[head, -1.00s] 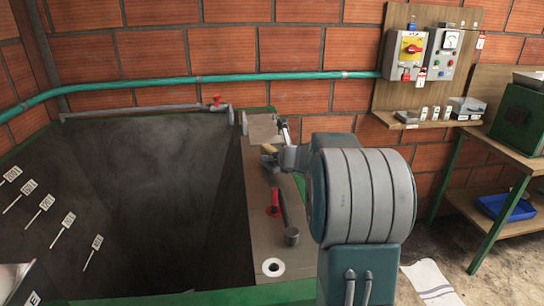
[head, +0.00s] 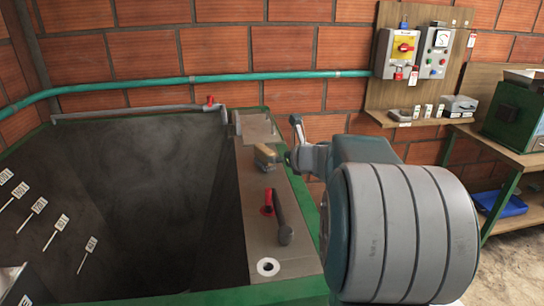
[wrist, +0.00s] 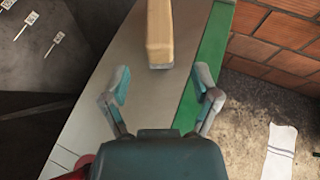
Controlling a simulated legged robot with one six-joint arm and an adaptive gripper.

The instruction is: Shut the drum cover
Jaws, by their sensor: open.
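No part is marked as the drum cover, and I cannot tell which piece it is. A hinged-looking grey plate (head: 258,128) lies at the far end of the grey-brown deck (head: 262,200) beside the dark pit. A tan block (head: 265,155), like a wooden grip, stands just left of my gripper (head: 294,140). In the wrist view the tan block (wrist: 160,35) is ahead of my gripper (wrist: 160,85), in line with the gap between its fingers. The fingers are spread and empty, apart from the block.
A dark lever with a red base (head: 283,225) and a white ring (head: 268,267) are on the deck nearer me. The deep pit (head: 150,190) lies left. A brick wall with green pipe (head: 240,78) and switch panel (head: 402,50) is behind. A green machine (head: 510,115) stands right.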

